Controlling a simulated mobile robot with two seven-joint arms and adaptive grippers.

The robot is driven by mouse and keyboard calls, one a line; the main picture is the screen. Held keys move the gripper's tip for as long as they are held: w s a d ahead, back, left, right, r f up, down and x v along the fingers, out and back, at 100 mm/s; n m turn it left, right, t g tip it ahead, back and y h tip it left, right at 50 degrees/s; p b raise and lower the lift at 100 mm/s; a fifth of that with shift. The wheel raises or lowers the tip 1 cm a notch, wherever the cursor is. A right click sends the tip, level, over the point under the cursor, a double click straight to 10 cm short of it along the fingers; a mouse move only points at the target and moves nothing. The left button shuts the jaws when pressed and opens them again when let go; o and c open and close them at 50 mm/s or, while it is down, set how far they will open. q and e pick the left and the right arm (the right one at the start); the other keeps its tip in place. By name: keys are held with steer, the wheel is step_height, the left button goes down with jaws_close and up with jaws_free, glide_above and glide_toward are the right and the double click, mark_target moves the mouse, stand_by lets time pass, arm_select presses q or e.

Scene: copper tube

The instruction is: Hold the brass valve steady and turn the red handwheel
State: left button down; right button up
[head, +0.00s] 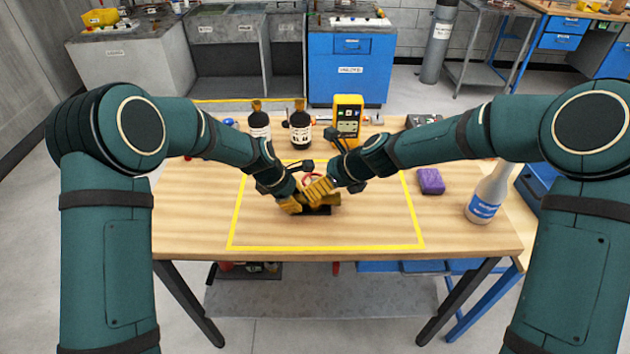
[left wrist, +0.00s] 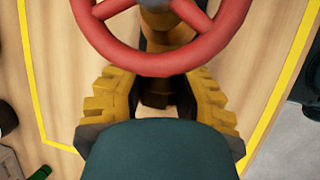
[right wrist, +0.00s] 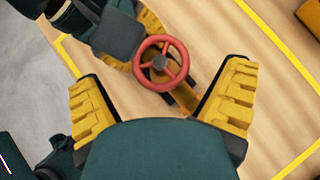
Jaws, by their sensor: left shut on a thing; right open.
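The brass valve (right wrist: 184,97) lies on the table inside the yellow outline, with its red handwheel (right wrist: 160,88) on top. The handwheel also fills the top of the left wrist view (left wrist: 165,64), above the valve body (left wrist: 168,32). My left gripper (left wrist: 157,98) is shut on the valve, one yellow finger on each side, below the wheel. My right gripper (right wrist: 162,78) is open, its fingers wide apart on both sides of the handwheel and clear of its rim. In the head view, my grippers hide most of the valve and wheel.
On the table stand two dark bottles (head: 300,130), a yellow meter (head: 347,120), a purple block (head: 431,181) and a white spray bottle (head: 488,195). The front part of the yellow-outlined area (head: 240,228) is clear.

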mark_target(316, 178)
steer(key=shift+x, duration=1.3)
steer(key=c, duration=1.2)
steer(key=shift+c, duration=0.2)
steer(key=n+g+y, duration=0.1)
steer(key=n+g, duration=0.2)
steer(key=n, duration=0.1)
steer(key=shift+w, duration=0.1)
steer(key=n+g, duration=0.3)
steer(key=n, duration=0.1)
steer(key=shift+w+f+n+g, duration=0.1)
steer(key=shift+n+g, duration=0.3)
steer(key=n+g+h, duration=0.1)
steer(key=n+g, duration=0.2)
steer(key=n, duration=0.1)
steer(key=shift+a, duration=0.1)
steer(key=shift+n+g+h, duration=1)
steer(key=shift+n+g, duration=0.1)
steer(key=shift+n, duration=1)
